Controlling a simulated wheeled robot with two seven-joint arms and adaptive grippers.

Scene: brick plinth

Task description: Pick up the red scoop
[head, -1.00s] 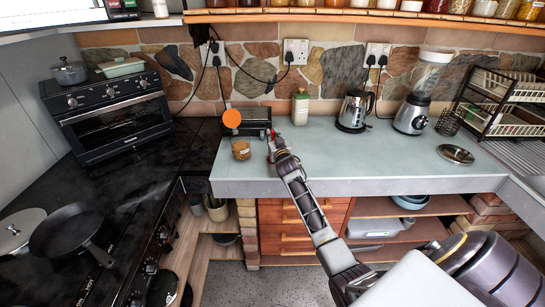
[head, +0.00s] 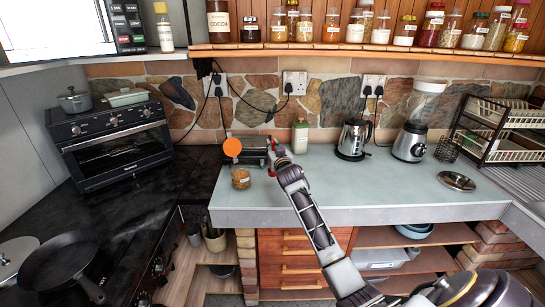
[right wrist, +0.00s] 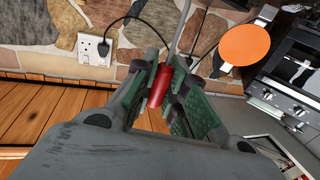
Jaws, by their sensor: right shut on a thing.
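The red scoop (right wrist: 158,88) shows in the right wrist view as a red handle between my right fingers. A thin pale rod runs upward beside it, and I cannot tell whether it belongs to the scoop. My right gripper (right wrist: 160,77) is shut on the red handle. In the head view my right gripper (head: 271,156) is small, over the back left of the pale counter, in front of the dark toaster. The scoop's bowl cannot be made out. My left gripper is not in view.
An orange disc (head: 232,147) shows left of the gripper, with a brown-filled jar (head: 241,178) below it. A pale green-capped bottle (head: 300,136), a kettle (head: 354,139) and a blender (head: 411,126) stand to the right. The counter's front middle (head: 390,190) is clear.

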